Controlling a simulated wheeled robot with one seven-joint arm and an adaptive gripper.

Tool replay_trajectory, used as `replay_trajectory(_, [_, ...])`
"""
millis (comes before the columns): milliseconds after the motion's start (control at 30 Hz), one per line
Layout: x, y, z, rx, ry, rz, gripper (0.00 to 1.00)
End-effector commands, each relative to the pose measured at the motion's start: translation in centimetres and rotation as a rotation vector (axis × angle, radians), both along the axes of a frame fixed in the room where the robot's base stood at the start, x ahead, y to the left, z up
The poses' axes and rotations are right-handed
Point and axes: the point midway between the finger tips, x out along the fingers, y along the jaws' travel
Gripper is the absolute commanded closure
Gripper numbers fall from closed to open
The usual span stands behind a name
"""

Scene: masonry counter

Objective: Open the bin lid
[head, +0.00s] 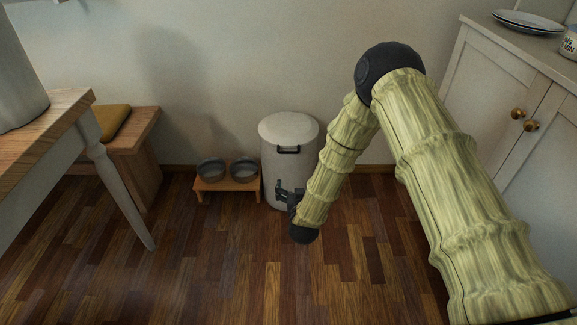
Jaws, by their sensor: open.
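A pale cylindrical bin (272,168) stands on the floor by the back wall. Its round off-white lid (289,128) is closed, and a dark handle (288,150) shows at the lid's front edge. My gripper (281,196) is open, in front of the lower part of the bin's body and well below the handle. I cannot tell whether it touches the bin. My arm hides the bin's lower right side.
A small wooden stand with two metal bowls (227,184) is just left of the bin. A table (60,115) and a bench with a yellow cushion (112,121) are at left. A white cabinet (500,75) is at right. The floor (215,260) in front is clear.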

Motion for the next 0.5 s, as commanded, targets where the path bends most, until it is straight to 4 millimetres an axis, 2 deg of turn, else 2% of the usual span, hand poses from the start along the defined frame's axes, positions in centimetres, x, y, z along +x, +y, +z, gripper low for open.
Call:
replay_trajectory(33, [1.2, 0.6, -1.0, 0.003, -0.042, -0.008, 0.0])
replay_trajectory(200, [4.0, 2.1, 0.1, 0.01, -0.154, -0.033, 0.0])
replay_trajectory(500, [5.9, 3.1, 1.3, 0.014, -0.229, -0.053, 0.0])
